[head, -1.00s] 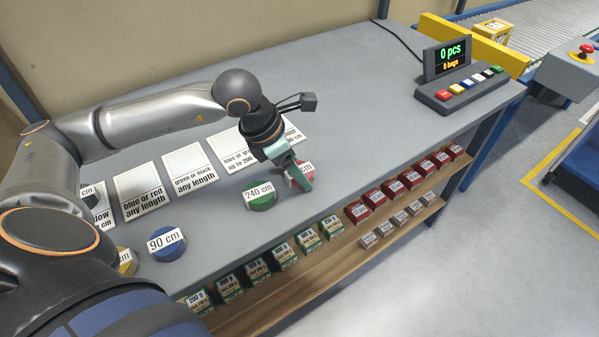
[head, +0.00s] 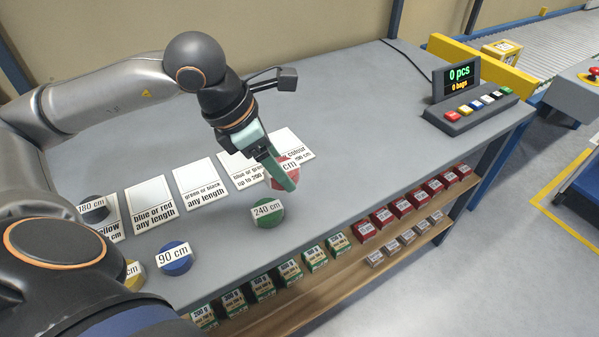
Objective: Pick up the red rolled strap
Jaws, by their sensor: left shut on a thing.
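The red rolled strap (head: 292,161) is in the fingers of my left gripper (head: 283,174), in the head view. The gripper is shut on it, and a finger hides part of the strap and its label, of which "cm" shows. The strap appears to be lifted over the table (head: 345,130), in front of the rightmost cards. My right gripper is not in view.
A green strap (head: 267,216) marked 240 cm, a blue strap (head: 175,260) marked 90 cm, a yellow strap (head: 133,277) and a black strap (head: 94,211) lie on the table. Printed cards (head: 196,176) form a row behind. A button panel (head: 468,112) stands right.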

